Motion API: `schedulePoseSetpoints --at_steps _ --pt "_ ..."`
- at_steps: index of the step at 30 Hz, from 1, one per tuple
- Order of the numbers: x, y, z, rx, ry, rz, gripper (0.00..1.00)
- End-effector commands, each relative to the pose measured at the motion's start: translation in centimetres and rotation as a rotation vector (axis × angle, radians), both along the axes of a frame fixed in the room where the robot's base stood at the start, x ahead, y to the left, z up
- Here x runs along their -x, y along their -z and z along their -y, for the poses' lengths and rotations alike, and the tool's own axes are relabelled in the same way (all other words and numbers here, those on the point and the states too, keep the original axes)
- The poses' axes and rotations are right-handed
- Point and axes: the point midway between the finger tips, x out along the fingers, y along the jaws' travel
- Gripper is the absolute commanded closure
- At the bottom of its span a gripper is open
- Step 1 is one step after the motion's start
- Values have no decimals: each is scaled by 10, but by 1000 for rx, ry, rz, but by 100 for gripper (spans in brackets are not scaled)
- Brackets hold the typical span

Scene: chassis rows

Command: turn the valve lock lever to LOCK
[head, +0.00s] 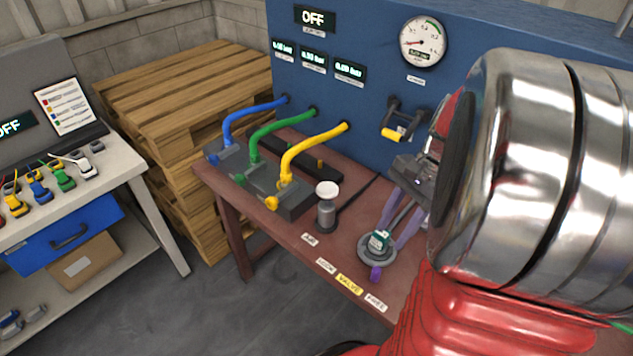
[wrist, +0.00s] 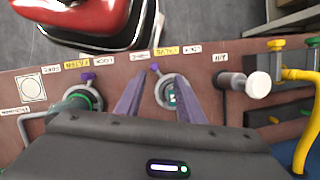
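The valve lock lever is a grey ring with a green-and-white centre and a purple knob (head: 375,273) on a short arm. It sits on the red-brown bench above the LOCK (head: 326,265), yellow VALVE (head: 349,284) and FREE (head: 376,301) labels. In the wrist view the knob (wrist: 154,67) points towards the front edge, between VALVE and FREE. My gripper (head: 399,228) is above the bench, close to the ring. In the wrist view its two purple fingers (wrist: 157,80) are apart, one on each side of the ring, with nothing clamped between them.
A similar purple-knobbed lever (wrist: 87,77) stands by the FILTER label. A grey post with a white cap (head: 327,190) stands left of the valve. Blue, green and yellow (head: 315,145) hoses lie beyond it. The blue panel (head: 350,100) rises behind; its display reads OFF.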

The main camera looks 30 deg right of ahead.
Motion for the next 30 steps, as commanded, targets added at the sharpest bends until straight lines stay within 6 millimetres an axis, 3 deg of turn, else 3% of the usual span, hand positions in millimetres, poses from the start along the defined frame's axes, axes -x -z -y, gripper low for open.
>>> schedulePoseSetpoints --at_steps 3,8,20,30 --pt "8 8 16 -50 99 -33 65" --pt "12 12 23 -76 148 -46 65" --pt "11 14 21 -76 145 -47 65" --pt "11 48 7 -76 143 -49 65"
